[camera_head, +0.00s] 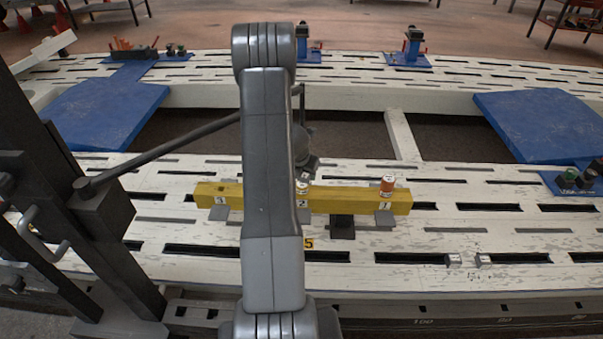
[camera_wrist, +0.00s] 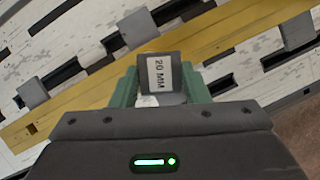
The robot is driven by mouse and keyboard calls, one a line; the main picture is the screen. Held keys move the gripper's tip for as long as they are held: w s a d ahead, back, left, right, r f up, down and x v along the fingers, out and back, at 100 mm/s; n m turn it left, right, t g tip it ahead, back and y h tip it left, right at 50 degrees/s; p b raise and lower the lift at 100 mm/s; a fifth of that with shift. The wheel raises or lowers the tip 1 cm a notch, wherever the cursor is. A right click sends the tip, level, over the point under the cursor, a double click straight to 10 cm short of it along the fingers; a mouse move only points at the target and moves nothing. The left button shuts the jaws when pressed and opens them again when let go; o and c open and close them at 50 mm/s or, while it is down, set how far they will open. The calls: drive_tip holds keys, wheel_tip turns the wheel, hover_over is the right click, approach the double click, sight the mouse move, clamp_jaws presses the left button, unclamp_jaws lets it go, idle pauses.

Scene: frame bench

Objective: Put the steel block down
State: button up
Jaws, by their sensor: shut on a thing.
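In the wrist view, my gripper (camera_wrist: 161,82) has its green fingers shut on a dark grey steel block (camera_wrist: 176,71) with a white "20 MM" label. The block is over the yellow beam (camera_wrist: 230,35); I cannot tell whether it touches anything below. A small pale thing shows at the block's lower left. In the head view, my gripper (camera_head: 305,168) is partly hidden behind my arm, above the yellow beam (camera_head: 345,199) near its "2" mark. The held block cannot be made out there.
An orange and white can (camera_head: 387,185) stands on the beam's right end. Grey plates show along the beam, with a dark block (camera_head: 342,227) at its front. Two small metal pieces (camera_head: 454,260) lie on the slotted white bench (camera_head: 520,240) at right. Blue panels (camera_head: 545,125) lie behind.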

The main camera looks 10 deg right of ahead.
sight(302, 178)
drive_tip(key=shift+w+a, duration=0.4)
drive_tip(key=shift+w, duration=0.35)
drive_tip(key=shift+f+b, duration=0.85)
drive_tip(key=shift+f, duration=0.9)
drive_tip(key=shift+f, duration=0.2)
drive_tip(key=o, duration=1.3)
